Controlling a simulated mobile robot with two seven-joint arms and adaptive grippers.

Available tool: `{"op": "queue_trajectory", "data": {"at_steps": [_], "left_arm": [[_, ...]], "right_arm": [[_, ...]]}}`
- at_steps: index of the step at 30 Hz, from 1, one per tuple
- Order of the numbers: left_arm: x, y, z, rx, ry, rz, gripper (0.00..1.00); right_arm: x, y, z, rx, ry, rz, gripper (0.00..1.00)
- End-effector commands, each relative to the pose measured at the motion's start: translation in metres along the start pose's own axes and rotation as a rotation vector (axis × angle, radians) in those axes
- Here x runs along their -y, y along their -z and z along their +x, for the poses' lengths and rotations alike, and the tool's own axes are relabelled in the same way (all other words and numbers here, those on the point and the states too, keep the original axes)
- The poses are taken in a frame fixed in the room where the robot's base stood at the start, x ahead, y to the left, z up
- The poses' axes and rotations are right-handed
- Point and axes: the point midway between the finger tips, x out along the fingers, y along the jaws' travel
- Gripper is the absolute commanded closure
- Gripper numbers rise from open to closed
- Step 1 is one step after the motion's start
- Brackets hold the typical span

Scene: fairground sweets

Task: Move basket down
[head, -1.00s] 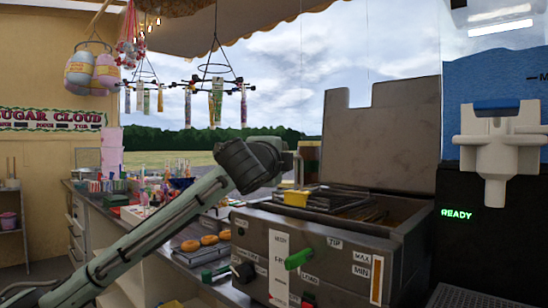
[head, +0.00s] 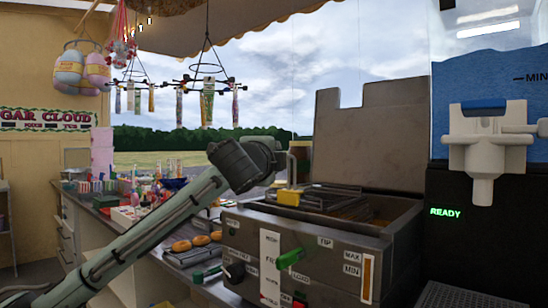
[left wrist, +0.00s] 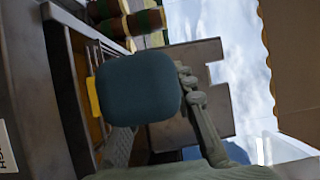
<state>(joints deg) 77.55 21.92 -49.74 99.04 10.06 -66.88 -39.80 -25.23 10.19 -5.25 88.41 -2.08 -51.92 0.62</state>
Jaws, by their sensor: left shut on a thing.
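The fryer basket (head: 325,198), a dark wire frame with a yellow grip (head: 287,197) at its front left, sits at the top of the steel fryer (head: 330,243). My left gripper (head: 290,176) is at the yellow grip and shut on it; my wrist partly hides the contact. In the left wrist view a dark teal rounded part of my gripper (left wrist: 138,88) fills the middle, with a strip of the yellow grip (left wrist: 93,97) beside it. How deep the basket sits is hard to tell. My right gripper is not in view.
The fryer's raised lid (head: 368,140) stands behind the basket. A white dispenser (head: 485,145) stands at the right. Sweets hang from racks (head: 207,82) above.

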Motion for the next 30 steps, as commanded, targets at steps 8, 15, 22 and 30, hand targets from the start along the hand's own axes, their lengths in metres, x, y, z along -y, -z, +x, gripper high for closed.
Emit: {"op": "queue_trajectory", "data": {"at_steps": [8,15,22,30], "left_arm": [[-0.016,0.0,-0.001,0.0,0.004,-0.001,1.0],[-0.03,0.0,-0.001,-0.001,0.004,-0.002,1.0],[-0.044,0.0,-0.001,-0.001,0.005,-0.001,1.0],[-0.06,0.0,-0.001,-0.001,0.004,-0.001,1.0]], "right_arm": [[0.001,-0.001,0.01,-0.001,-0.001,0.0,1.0],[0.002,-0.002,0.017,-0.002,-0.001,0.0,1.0],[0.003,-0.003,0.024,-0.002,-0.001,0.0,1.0],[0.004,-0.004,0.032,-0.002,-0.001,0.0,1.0]]}}
